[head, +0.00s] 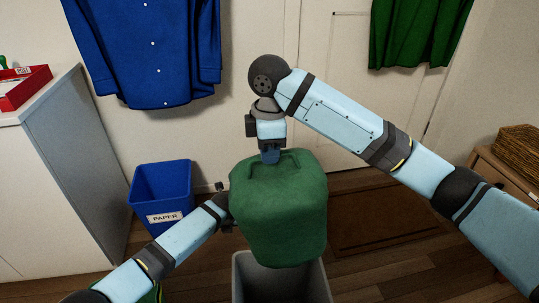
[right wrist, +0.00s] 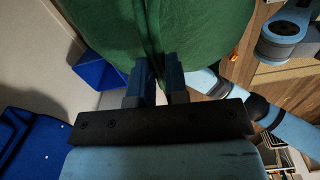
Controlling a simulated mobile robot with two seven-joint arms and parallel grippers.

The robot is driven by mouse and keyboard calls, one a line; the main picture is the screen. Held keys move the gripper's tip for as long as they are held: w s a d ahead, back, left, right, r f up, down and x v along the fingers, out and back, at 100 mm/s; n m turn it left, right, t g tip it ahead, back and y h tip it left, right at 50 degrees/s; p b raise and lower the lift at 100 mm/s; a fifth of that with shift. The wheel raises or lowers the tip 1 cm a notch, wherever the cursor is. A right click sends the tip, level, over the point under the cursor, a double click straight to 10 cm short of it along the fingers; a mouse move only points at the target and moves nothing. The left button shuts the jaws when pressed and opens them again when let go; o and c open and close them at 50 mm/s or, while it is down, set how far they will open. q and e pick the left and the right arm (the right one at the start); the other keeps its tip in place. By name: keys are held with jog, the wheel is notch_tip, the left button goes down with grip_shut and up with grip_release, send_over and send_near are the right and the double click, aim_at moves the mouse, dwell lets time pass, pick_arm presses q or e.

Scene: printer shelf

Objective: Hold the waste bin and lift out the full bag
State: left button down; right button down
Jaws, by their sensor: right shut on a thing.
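The full green bag (head: 280,210) hangs from my right gripper (head: 270,157), which is shut on its top. The bag's lower end is above or at the mouth of the grey waste bin (head: 300,280); I cannot tell whether any of it is still inside. In the right wrist view, the fingers of my right gripper (right wrist: 158,80) pinch a fold of the green bag (right wrist: 190,25). My left arm reaches to the bag's left side. The fingers of my left gripper are hidden behind the bag, so their state and what they touch do not show.
A blue paper bin (head: 162,195) stands by the wall at left, next to a white cabinet (head: 65,175) with a red tray (head: 22,88). A brown mat (head: 385,220) lies at right. A wooden stand with a wicker basket (head: 516,148) is at far right. Blue and green garments hang behind.

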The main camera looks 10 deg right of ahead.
jog(key=shift+r, duration=0.15)
notch_tip(320, 180, up, 6)
jog(key=p, duration=0.6)
dwell(0.4)
